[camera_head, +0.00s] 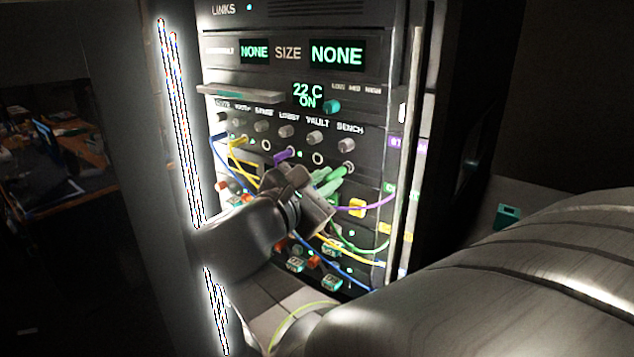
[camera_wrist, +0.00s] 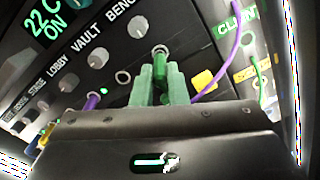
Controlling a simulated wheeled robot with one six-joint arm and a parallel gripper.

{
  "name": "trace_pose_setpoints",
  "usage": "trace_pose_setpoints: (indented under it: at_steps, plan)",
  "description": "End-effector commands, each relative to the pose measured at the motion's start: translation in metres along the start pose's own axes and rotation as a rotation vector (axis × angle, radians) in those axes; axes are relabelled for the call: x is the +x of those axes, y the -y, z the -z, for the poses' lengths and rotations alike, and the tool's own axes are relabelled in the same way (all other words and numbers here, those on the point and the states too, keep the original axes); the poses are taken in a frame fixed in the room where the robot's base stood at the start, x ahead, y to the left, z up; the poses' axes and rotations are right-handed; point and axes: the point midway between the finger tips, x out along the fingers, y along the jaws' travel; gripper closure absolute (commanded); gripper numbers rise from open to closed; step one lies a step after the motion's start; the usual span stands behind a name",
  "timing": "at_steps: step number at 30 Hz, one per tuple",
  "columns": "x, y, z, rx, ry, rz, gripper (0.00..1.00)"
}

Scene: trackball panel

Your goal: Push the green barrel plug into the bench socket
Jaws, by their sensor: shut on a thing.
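The green barrel plug (camera_wrist: 160,66) is between the two pale green fingers of my gripper (camera_wrist: 160,76), which is shut on it. Its front end is at the ring of the bench socket (camera_wrist: 160,48), below the BENCH knob (camera_wrist: 138,27). I cannot tell how deep the plug sits, or whether it has entered. In the head view my gripper (camera_head: 328,183) is in front of the panel, and the bench socket (camera_head: 348,167) shows at its fingertips. The plug's rear is hidden by my gripper.
The empty vault socket (camera_head: 318,158) is to the left. A purple plug (camera_head: 283,154) and a yellow plug (camera_head: 240,140) sit further left. Purple, green, yellow and blue cables hang across the panel's lower front. A yellow block (camera_wrist: 204,82) is right of my fingers.

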Motion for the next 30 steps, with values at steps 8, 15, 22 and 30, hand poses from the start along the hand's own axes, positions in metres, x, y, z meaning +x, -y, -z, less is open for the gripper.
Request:
trace_pose_setpoints:
  at_steps: [8, 15, 22, 30]
  plan:
    - [0.007, 0.001, 0.001, 0.000, 0.000, 0.001, 1.00]
    - [0.013, 0.000, 0.001, 0.000, 0.001, 0.001, 1.00]
    - [0.019, 0.000, 0.001, 0.000, 0.000, 0.001, 1.00]
    - [0.026, 0.001, 0.001, -0.001, 0.000, 0.001, 1.00]
